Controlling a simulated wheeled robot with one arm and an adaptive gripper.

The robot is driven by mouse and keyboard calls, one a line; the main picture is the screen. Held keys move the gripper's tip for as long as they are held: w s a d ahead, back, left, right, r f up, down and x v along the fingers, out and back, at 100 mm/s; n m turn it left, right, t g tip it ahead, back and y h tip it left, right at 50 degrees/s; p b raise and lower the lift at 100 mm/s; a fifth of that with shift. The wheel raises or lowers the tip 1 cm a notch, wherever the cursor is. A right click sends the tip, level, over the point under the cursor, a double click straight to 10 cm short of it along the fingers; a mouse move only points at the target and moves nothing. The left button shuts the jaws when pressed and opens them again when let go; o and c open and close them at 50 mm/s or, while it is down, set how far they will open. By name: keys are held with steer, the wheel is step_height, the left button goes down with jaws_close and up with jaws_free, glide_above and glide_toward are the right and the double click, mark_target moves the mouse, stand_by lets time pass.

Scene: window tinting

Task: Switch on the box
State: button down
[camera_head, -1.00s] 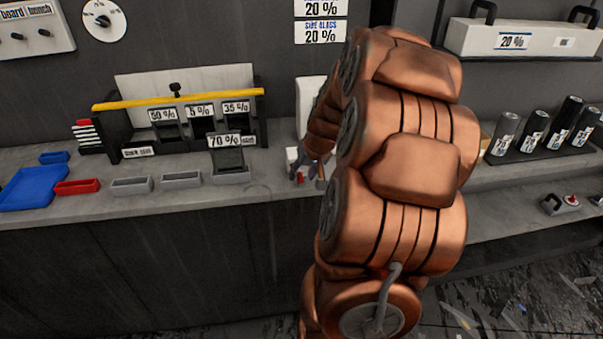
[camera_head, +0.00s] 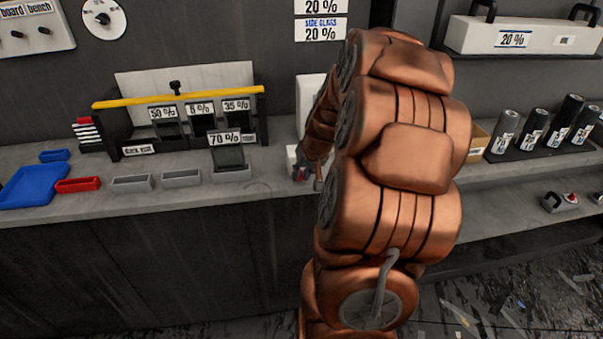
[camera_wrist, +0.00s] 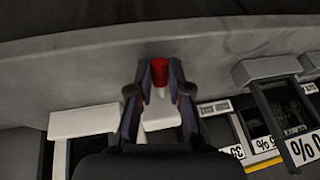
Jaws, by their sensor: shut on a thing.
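A small white box (camera_head: 291,158) stands near the front edge of the counter, mostly hidden behind my arm. In the wrist view the white box (camera_wrist: 161,115) shows between my fingers, with a red switch piece (camera_wrist: 160,72) at its counter-edge end. My gripper (camera_wrist: 160,82) is shut on the red piece, one finger on each side. In the head view my gripper (camera_head: 305,174) is small and partly covered by my copper arm. I cannot tell which way the switch is set.
A film rack with a yellow bar (camera_head: 180,98) and percent labels stands left of the box. Grey trays (camera_head: 181,179), a red tray (camera_head: 78,185) and a blue tray (camera_head: 35,187) lie farther left. Dark rolls (camera_head: 535,130) stand on the right. A white upright panel (camera_head: 311,100) is behind.

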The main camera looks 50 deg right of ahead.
steer(key=shift+g, duration=0.3)
steer(key=shift+w+d+r+m+g+y+p, duration=0.15)
steer(key=shift+r+g+y, duration=0.25)
steer(key=shift+g+y, duration=0.55)
steer(key=shift+w+d+r+m+g+y+p, duration=0.15)
steer(key=shift+r+g+y, duration=0.25)
steer(key=shift+g+y, duration=0.5)
steer(key=shift+w+d+r+g+y+p, duration=0.15)
steer(key=shift+r+g+y+p, duration=0.15)
steer(key=shift+g+y, duration=0.4)
steer(key=shift+w+r+g+y+p, duration=0.2)
steer(key=shift+g+y+p, duration=0.15)
steer(key=shift+g, duration=0.6)
steer(key=shift+r+m, duration=0.1)
steer(key=shift+m, duration=0.2)
steer(key=c, duration=1.1)
jaws_free()
steer(key=shift+s, duration=0.2)
